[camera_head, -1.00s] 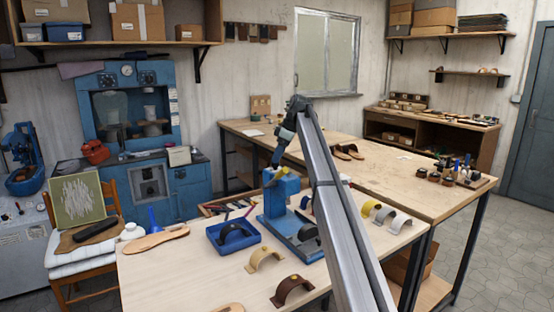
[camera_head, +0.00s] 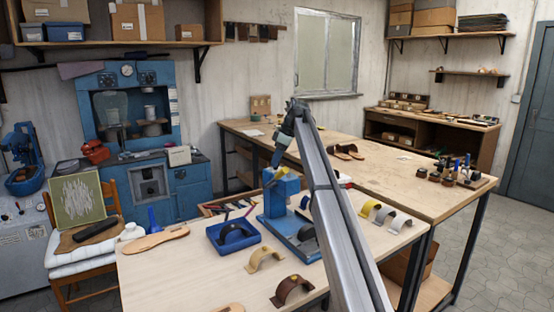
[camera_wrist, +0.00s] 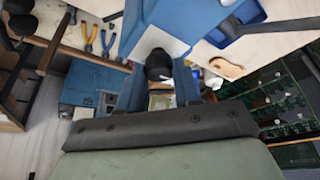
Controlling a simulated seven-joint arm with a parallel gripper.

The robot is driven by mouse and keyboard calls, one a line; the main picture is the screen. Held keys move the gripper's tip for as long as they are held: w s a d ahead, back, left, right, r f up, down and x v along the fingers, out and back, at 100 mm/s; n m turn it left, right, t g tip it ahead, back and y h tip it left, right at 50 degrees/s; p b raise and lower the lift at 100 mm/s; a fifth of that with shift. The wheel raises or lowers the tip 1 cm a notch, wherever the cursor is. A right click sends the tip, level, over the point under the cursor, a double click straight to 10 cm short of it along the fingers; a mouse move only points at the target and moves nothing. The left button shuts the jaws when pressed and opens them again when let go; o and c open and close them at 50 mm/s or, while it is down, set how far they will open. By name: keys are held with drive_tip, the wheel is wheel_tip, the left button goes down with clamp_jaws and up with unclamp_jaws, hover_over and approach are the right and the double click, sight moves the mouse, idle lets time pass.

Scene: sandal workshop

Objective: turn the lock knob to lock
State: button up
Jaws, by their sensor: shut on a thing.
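My gripper (camera_head: 275,166) points down at the top of this device. In the wrist view, the dark round lock knob (camera_wrist: 158,66) sits between the two blue fingers of my gripper (camera_wrist: 160,82). The fingers are shut on the knob. A pale face of the device (camera_wrist: 160,42) shows just beyond it. In the head view the knob is hidden at the gripper tip, and I cannot tell its turn angle.
A blue tray (camera_head: 214,244) stands left of the device. Curved strap pieces lie around it, including a tan one (camera_head: 265,256) and a brown one (camera_head: 292,287). A tool tray (camera_head: 213,208) is behind. Bare workbench (camera_head: 185,275) lies front left.

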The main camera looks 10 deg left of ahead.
drive_tip(key=shift+c, duration=1.2)
drive_tip(key=m+t, duration=0.1)
drive_tip(key=m, duration=0.3)
drive_tip(key=shift+s+m+t, duration=0.2)
drive_tip(key=shift+m+t, duration=0.1)
drive_tip(key=shift+t, duration=0.1)
drive_tip(key=m, duration=0.2)
drive_tip(key=m+t+h, duration=0.1)
drive_tip(key=m, duration=0.1)
drive_tip(key=shift+a+t, duration=0.1)
drive_tip(key=shift+t, duration=0.2)
drive_tip(key=m, duration=0.2)
drive_tip(key=m+h, duration=0.1)
drive_tip(key=m, duration=0.2)
drive_tip(key=shift+a+t+h, duration=0.15)
drive_tip(key=shift+t+h, duration=0.15)
drive_tip(key=shift+t, duration=0.1)
drive_tip(key=shift+m+h, duration=0.9)
drive_tip(key=shift+m, duration=1.3)
drive_tip(key=shift+s, duration=0.1)
